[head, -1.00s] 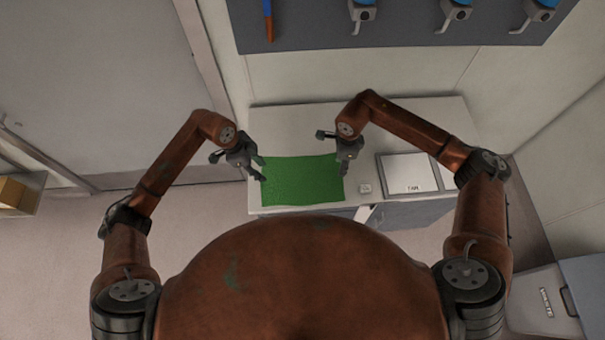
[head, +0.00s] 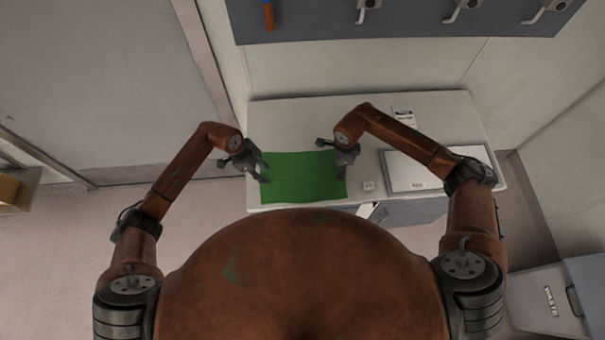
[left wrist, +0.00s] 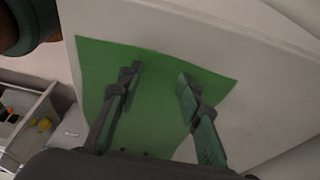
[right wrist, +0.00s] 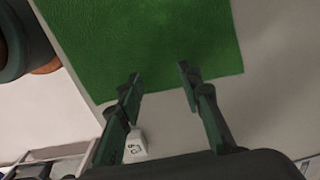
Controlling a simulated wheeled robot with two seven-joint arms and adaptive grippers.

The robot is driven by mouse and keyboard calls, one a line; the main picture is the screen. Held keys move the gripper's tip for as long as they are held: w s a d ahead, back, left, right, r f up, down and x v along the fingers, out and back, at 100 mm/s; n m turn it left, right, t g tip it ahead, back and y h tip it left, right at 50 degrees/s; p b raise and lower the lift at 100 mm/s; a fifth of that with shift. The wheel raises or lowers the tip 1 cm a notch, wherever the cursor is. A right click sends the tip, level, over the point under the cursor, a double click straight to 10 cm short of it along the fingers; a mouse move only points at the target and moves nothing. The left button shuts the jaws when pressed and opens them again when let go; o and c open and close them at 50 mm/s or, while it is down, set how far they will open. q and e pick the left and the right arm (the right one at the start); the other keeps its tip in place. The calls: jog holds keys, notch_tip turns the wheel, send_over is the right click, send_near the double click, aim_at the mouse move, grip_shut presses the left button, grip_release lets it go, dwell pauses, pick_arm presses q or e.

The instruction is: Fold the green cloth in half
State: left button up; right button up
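The green cloth (head: 302,178) lies flat and spread out near the front left of the white bench. It also shows in the left wrist view (left wrist: 152,95) and the right wrist view (right wrist: 140,40). My left gripper (head: 264,173) is at the cloth's left edge, fingers apart, with cloth in view between and beyond them in the left wrist view (left wrist: 160,72). My right gripper (head: 343,170) is at the cloth's right edge, also with fingers apart, near that edge in the right wrist view (right wrist: 160,72). Neither holds the cloth. Whether the fingertips touch it is unclear.
The bench (head: 290,115) is clear behind the cloth. A small white block (head: 368,186) sits right of the cloth, then a flat white-topped device (head: 408,171). A label card (head: 403,114) lies at the back. A waste bin (head: 535,300) stands at lower right.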

pick_arm(q)
jog(key=shift+s, duration=0.15)
pick_arm(e)
jog(key=shift+s+f, duration=0.1)
jog(key=shift+s, duration=0.05)
pick_arm(q)
jog(key=shift+f, duration=0.15)
pick_arm(e)
jog(key=shift+f, duration=0.2)
pick_arm(q)
jog(key=shift+f, duration=0.2)
grip_shut()
pick_arm(e)
jog(key=shift+f, duration=0.15)
grip_shut()
pick_arm(q)
jog(key=shift+f, duration=0.1)
dwell(0.5)
